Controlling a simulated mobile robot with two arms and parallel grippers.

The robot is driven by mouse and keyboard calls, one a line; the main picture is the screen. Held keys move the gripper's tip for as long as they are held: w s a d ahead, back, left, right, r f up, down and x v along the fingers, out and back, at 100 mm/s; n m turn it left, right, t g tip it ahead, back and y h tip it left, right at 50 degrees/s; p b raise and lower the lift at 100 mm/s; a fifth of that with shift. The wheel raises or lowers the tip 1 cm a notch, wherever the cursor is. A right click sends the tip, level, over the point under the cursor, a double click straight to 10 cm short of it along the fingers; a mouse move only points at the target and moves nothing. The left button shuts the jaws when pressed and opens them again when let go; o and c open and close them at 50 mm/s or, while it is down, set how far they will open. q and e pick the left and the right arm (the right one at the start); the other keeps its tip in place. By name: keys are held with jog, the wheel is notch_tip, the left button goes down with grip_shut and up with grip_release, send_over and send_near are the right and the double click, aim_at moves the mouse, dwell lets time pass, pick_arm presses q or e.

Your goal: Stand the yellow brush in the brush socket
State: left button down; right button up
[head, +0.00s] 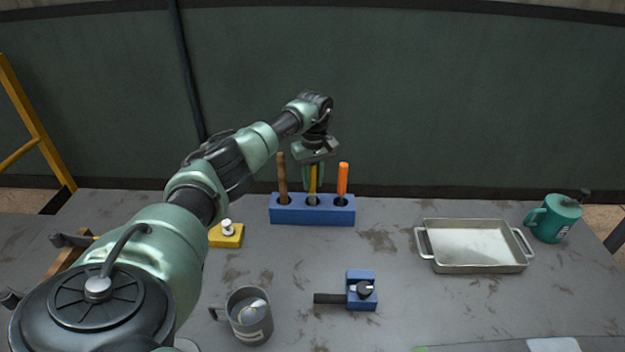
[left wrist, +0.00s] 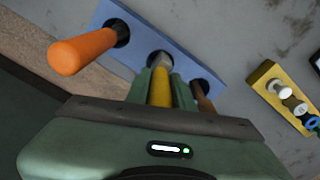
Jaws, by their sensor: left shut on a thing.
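The yellow brush (head: 313,181) is upright at the middle hole of the blue socket block (head: 288,214). My left gripper (head: 313,172) is above the block and shut on the brush. In the left wrist view the yellow handle (left wrist: 161,88) lies between my green fingers (left wrist: 160,85), and its grey lower part meets the middle hole of the block (left wrist: 186,70). How deep it sits is hard to tell. A brown-handled tool (head: 282,178) stands in the left hole and an orange-handled tool (head: 343,178) in the right hole. My right gripper is not in view.
A yellow block with a white knob (head: 226,236) is left of the socket block. A grey mug (head: 249,316) and a blue clamp-like piece (head: 361,290) are nearer. A metal tray (head: 474,263) and a teal mug (head: 553,219) are at the right. The table between is clear.

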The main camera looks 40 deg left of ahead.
pick_arm(q)
jog(key=shift+f+b, duration=1.05)
jog(key=shift+f, duration=0.25)
jog(key=c, duration=1.1)
grip_release()
